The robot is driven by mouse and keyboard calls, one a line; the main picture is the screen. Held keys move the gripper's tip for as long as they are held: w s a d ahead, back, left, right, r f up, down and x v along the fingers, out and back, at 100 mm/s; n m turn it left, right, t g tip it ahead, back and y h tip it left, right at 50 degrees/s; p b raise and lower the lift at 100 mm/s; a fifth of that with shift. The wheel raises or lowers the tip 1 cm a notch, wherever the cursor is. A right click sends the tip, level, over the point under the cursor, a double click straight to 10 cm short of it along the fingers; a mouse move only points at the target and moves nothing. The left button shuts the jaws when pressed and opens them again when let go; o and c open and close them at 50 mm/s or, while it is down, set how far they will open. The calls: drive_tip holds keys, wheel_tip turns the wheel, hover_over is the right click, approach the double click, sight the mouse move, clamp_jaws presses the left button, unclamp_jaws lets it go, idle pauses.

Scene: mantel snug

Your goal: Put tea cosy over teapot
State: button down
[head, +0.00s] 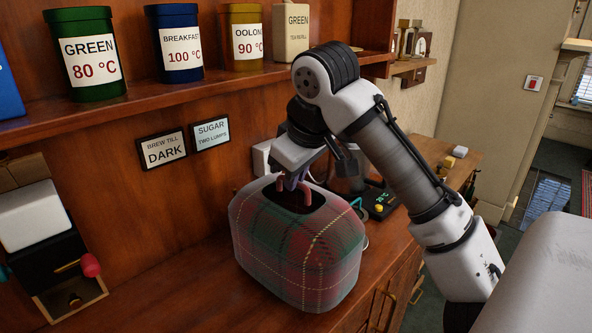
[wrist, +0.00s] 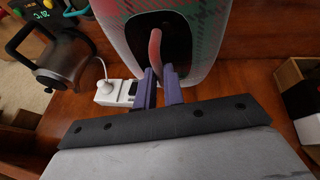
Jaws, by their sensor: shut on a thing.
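The tea cosy (head: 297,255) is a red and green plaid cover with a dark oval area at its top. It stands upright at the counter's front, and its plaid side also shows in the wrist view (wrist: 207,30). A pinkish loop (wrist: 155,48) rises from the dark area. My gripper (head: 293,183) points down over the cosy's top, its purple fingers (wrist: 159,75) shut on this loop. I cannot tell whether the cosy touches the counter. No teapot can be clearly made out; the inside of the cosy is hidden.
A glass kettle (wrist: 63,58) with a dark handle stands behind the cosy, near a white socket (wrist: 112,92). A shelf (head: 150,112) with labelled canisters overhangs the counter. A dark box with an open drawer (head: 72,298) is at left. Bare counter (head: 190,285) lies left of the cosy.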

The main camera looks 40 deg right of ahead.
drive_tip(key=shift+f+b, duration=0.75)
drive_tip(key=shift+f, duration=0.75)
drive_tip(key=c, duration=1.4)
unclamp_jaws()
drive_tip(key=shift+c, duration=0.2)
drive_tip(key=v, duration=1.4)
drive_tip(key=shift+f, duration=0.1)
